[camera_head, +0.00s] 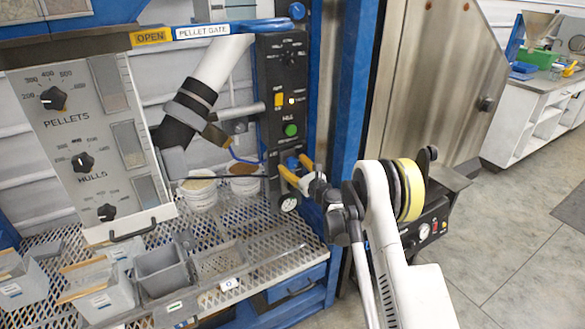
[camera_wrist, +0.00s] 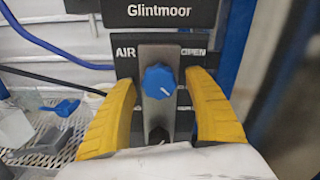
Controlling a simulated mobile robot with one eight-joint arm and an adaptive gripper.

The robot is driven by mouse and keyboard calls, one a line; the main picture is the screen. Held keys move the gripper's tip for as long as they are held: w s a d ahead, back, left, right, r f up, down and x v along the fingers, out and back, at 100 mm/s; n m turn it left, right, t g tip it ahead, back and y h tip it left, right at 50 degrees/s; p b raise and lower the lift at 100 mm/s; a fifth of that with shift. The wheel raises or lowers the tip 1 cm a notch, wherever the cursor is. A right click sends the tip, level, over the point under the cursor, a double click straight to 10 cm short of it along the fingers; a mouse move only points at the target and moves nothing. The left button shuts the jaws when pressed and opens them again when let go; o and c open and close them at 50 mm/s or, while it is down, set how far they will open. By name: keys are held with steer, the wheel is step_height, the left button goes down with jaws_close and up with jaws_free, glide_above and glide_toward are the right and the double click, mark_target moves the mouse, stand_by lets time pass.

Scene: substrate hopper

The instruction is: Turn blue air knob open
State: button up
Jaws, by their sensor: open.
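The blue air knob (camera_wrist: 160,82) sits on a grey metal plate in the middle of the wrist view. My gripper (camera_wrist: 163,108) is open, with one yellow finger on each side of the knob and gaps between. In the head view my gripper (camera_head: 294,174) is at the lower part of the black control panel (camera_head: 283,100), and the blue knob (camera_head: 292,163) shows between its fingers.
A round gauge (camera_head: 289,203) sits just below my gripper. A blue hose (camera_wrist: 45,40) and a black cable run left of the panel. White tubs (camera_head: 199,194) and grey bins (camera_head: 160,269) stand on the perforated shelf. A blue post (camera_head: 349,90) rises to the right.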

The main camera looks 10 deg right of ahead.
steer(key=shift+w, duration=0.1)
steer(key=c, duration=1.2)
steer(key=n, duration=0.4)
steer(key=shift+n, duration=0.4)
steer(key=n, duration=0.4)
steer(key=shift+d+r+n, duration=0.1)
steer(key=shift+r+n, duration=0.05)
steer(key=shift+n, duration=0.15)
steer(key=n, duration=0.4)
steer(key=shift+r+n, duration=0.1)
steer(key=shift+n, duration=2.2)
